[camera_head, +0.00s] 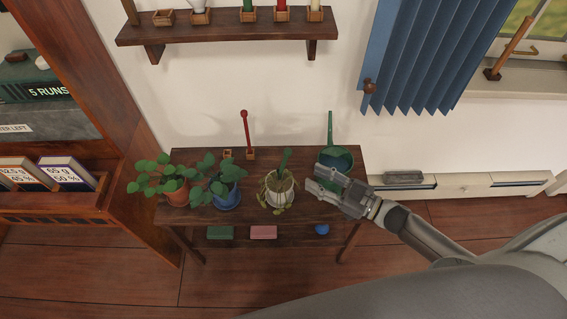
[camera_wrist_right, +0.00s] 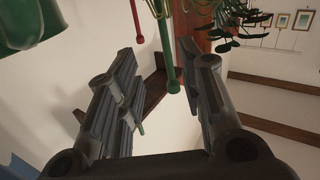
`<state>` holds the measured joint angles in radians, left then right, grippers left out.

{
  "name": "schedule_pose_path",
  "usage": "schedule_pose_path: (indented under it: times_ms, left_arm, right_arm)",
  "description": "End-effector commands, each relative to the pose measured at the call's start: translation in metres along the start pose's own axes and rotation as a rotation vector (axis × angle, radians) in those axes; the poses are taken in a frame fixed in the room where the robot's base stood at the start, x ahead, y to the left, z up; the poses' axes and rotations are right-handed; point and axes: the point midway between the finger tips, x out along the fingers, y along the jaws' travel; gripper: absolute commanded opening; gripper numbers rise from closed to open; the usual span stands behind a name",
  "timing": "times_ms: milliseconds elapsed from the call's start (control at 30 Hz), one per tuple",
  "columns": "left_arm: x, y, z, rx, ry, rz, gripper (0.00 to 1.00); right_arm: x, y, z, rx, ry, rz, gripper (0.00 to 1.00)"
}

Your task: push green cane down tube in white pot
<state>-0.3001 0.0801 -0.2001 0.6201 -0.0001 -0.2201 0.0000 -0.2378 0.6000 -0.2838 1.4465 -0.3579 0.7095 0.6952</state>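The white pot (camera_head: 279,197) stands on the small wooden table with a drooping, spindly plant in it. A green cane (camera_head: 286,160) rises from the pot, tilted a little in the head view. In the right wrist view, which looks upside down, the green cane (camera_wrist_right: 170,55) ends in a rounded knob and appears between the fingers. I cannot make out the tube. My right gripper (camera_head: 318,182) is open and empty, just right of the pot; its fingers also show in the wrist view (camera_wrist_right: 168,95). It appears apart from the cane. My left gripper is not in view.
A green watering can (camera_head: 336,158) stands behind my right gripper. Left of the white pot are a blue pot (camera_head: 228,199) and a terracotta pot (camera_head: 178,196), both with leafy plants. A red cane (camera_head: 247,130) stands behind. A wall shelf (camera_head: 220,31) hangs above.

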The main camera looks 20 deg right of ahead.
Motion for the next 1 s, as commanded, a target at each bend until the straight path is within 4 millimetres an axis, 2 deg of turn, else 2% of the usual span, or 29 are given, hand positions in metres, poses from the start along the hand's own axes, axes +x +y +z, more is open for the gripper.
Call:
schedule_pose_path:
  times_ms: [133,333,567,833,1000]
  left_arm:
    - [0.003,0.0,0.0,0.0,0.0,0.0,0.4]
    - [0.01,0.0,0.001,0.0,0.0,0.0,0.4]
    - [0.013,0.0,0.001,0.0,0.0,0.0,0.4]
    - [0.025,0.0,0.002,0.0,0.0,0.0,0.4]
    - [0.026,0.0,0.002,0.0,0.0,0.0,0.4]
  right_arm:
    - [0.006,-0.002,-0.001,0.001,0.014,-0.026,0.35]
    - [0.039,-0.003,-0.001,0.001,0.015,-0.025,0.35]
    - [0.058,-0.004,-0.001,0.001,0.013,-0.024,0.35]
    - [0.096,-0.006,-0.002,0.001,0.014,-0.024,0.35]
    - [0.106,-0.007,-0.003,0.003,0.012,-0.024,0.35]
